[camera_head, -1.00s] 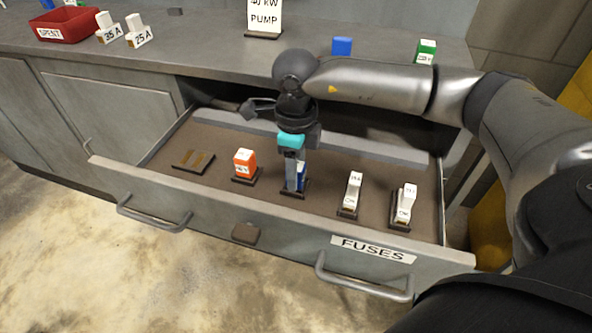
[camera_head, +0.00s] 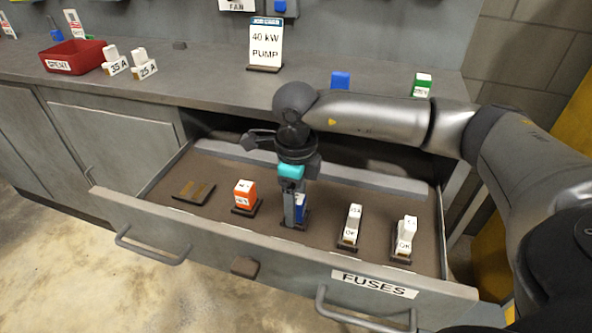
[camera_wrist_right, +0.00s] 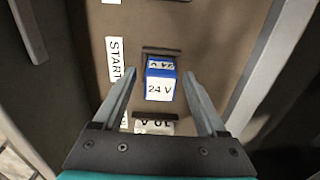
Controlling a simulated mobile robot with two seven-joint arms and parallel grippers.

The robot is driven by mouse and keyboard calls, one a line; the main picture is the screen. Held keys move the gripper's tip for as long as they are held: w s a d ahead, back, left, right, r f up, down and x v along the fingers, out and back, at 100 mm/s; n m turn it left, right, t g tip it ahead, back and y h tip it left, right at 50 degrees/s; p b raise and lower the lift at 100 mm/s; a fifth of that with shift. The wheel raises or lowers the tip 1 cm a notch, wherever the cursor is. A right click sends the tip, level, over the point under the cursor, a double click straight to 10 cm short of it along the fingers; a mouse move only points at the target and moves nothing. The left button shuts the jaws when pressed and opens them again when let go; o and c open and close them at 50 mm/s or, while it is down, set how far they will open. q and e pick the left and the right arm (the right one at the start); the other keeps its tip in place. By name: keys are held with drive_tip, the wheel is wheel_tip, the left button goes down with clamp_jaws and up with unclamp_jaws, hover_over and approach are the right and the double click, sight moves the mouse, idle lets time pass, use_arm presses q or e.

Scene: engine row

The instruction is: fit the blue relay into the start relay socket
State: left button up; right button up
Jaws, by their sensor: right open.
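The blue relay (camera_head: 301,207), marked 24 V, stands upright on a dark base in the open drawer, partly hidden by my right gripper (camera_head: 295,208). In the right wrist view the blue relay (camera_wrist_right: 159,88) lies between the open fingers of my right gripper (camera_wrist_right: 160,75), with a visible gap on each side. A START label (camera_wrist_right: 114,60) lies beside that base, which fits the start relay socket (camera_wrist_right: 161,52). I cannot tell how deep the relay sits. My left gripper is not in view.
The drawer (camera_head: 230,242) also holds an orange block (camera_head: 245,195), two white fuses (camera_head: 352,224) and an empty base (camera_head: 194,191). On the counter are a red bin (camera_head: 75,58), white fuses (camera_head: 143,64), a pump sign (camera_head: 265,45), a blue block (camera_head: 340,80) and a green block (camera_head: 421,85).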

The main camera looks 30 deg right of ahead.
wheel_tip(320, 180, up, 10)
drive_tip(key=p, duration=0.3)
drive_tip(key=shift+r, duration=0.15)
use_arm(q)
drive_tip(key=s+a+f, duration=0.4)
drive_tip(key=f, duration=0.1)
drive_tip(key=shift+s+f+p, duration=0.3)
use_arm(e)
drive_tip(key=shift+r, duration=0.65)
